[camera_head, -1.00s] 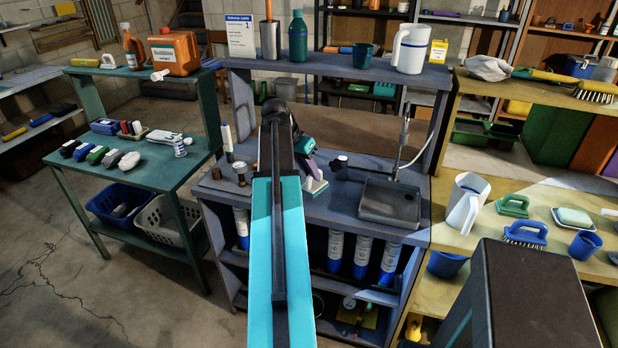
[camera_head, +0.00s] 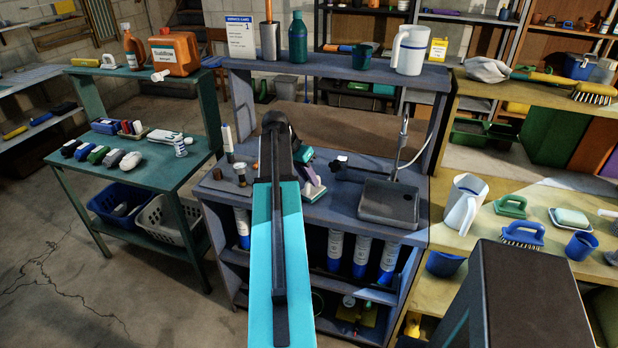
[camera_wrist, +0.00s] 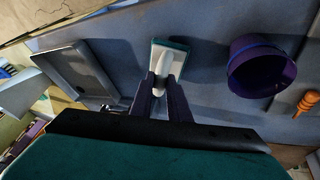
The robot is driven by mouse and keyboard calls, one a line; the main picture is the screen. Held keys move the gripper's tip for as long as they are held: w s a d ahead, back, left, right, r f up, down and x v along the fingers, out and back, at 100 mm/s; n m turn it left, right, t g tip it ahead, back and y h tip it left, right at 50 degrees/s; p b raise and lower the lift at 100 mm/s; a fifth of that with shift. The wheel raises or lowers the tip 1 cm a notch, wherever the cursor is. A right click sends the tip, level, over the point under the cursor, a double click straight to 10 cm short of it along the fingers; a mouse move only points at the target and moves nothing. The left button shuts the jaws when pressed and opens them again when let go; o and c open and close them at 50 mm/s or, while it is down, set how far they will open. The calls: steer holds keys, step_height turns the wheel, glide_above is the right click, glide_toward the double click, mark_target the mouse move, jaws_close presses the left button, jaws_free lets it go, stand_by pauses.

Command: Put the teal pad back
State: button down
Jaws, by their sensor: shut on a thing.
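The teal pad (camera_wrist: 177,56) is a white-topped block with a teal rim and a pale upright handle. In the wrist view my gripper (camera_wrist: 161,84) has its purple fingers closed on that handle. In the head view the pad (camera_head: 314,193) is a small pale shape under my gripper (camera_head: 309,176), over the blue-grey workbench between the bottles at left and the sink. Part of the gripper is hidden behind my arm. I cannot tell whether the pad touches the bench top.
A grey sink (camera_head: 388,204) with a tap (camera_head: 402,150) stands right of the pad. In the wrist view a purple bucket (camera_wrist: 262,72) and an orange-handled tool (camera_wrist: 307,102) lie to the right. Small bottles (camera_head: 228,143) stand left. A shelf (camera_head: 340,70) runs above the bench's back.

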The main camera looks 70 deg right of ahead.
steer(key=shift+f, duration=0.25)
steer(key=shift+f, duration=0.1)
steer(key=c, duration=1.7)
jaws_free()
steer(key=shift+r, duration=0.2)
steer(key=shift+b+v, duration=1.3)
steer(key=shift+v, duration=4.6)
